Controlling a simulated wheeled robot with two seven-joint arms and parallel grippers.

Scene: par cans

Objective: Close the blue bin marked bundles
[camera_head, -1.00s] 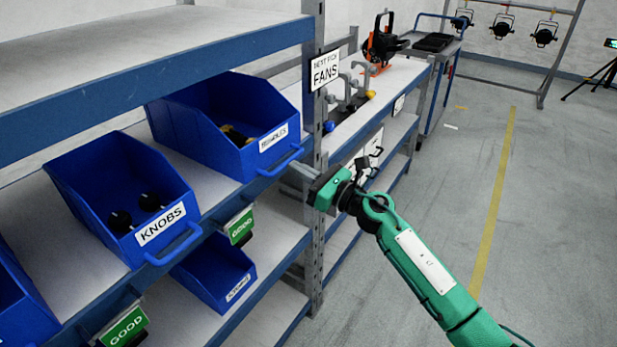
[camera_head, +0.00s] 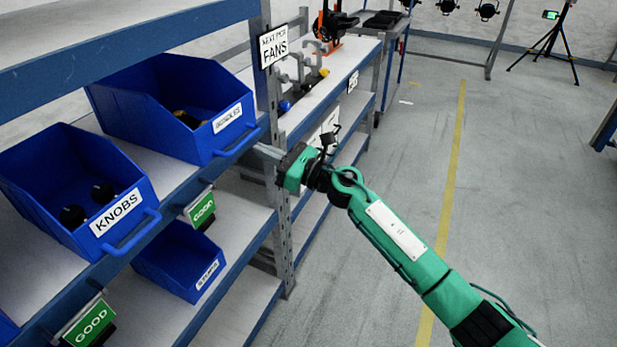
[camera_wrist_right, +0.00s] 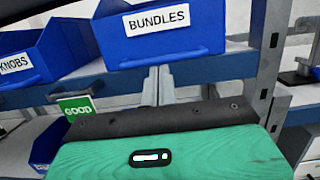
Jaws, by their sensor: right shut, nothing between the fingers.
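The blue bin marked bundles (camera_head: 160,133) sits on the middle shelf, open at the top, with dark and yellow items inside. Its front handle sticks out past the shelf edge. The bin also shows in the right wrist view (camera_wrist_right: 112,43), with its label facing me. My right gripper (camera_head: 263,151) is shut and empty, just right of the bin's front handle. In the wrist view its fingers (camera_wrist_right: 158,74) point at the area just under the bin's front. I cannot tell whether they touch it. My left gripper is not in view.
A blue bin marked knobs (camera_head: 50,213) stands left of it, and a smaller blue bin (camera_head: 170,262) sits on the shelf below. A grey shelf post (camera_head: 272,200) stands close beside my right gripper. The floor (camera_head: 540,200) at right is clear.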

